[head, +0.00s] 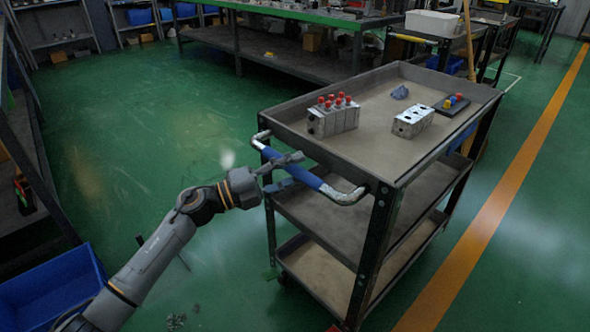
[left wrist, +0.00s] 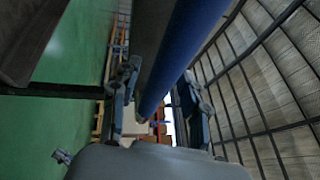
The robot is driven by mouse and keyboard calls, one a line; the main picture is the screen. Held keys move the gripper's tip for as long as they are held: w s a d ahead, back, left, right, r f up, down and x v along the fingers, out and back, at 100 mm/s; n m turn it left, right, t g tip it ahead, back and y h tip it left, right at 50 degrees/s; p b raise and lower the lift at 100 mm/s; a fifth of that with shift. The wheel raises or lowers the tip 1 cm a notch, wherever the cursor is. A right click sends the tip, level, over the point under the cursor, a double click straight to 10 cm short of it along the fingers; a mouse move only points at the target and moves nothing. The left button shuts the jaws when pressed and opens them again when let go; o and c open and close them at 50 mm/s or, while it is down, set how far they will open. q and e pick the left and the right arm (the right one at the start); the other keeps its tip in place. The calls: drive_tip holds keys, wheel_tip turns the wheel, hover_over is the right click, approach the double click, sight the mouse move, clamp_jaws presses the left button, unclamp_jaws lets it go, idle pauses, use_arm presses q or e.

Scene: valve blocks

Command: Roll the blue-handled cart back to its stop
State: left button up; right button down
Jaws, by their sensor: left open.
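The cart (head: 360,153) is a three-shelf trolley with a blue-sleeved handle (head: 292,168) on its near-left end. My left gripper (head: 284,172) is at the handle, with its fingers open, one above and one below the blue sleeve in the head view. In the left wrist view the blue handle (left wrist: 185,50) runs between the two spread fingers (left wrist: 152,100). Whether a finger touches the sleeve I cannot tell. I cannot make out the stop for certain. My right gripper is not in view.
The cart's top carries a valve block with red caps (head: 333,116), a second block (head: 413,121) and a dark plate with coloured knobs (head: 455,103). A blue bin (head: 52,290) stands at lower left. A workbench (head: 285,55) is behind.

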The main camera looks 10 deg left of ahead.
use_arm(q)
drive_tip(key=shift+w+d, duration=0.15)
drive_tip(key=shift+d, duration=0.05)
clamp_jaws()
idle(0.3)
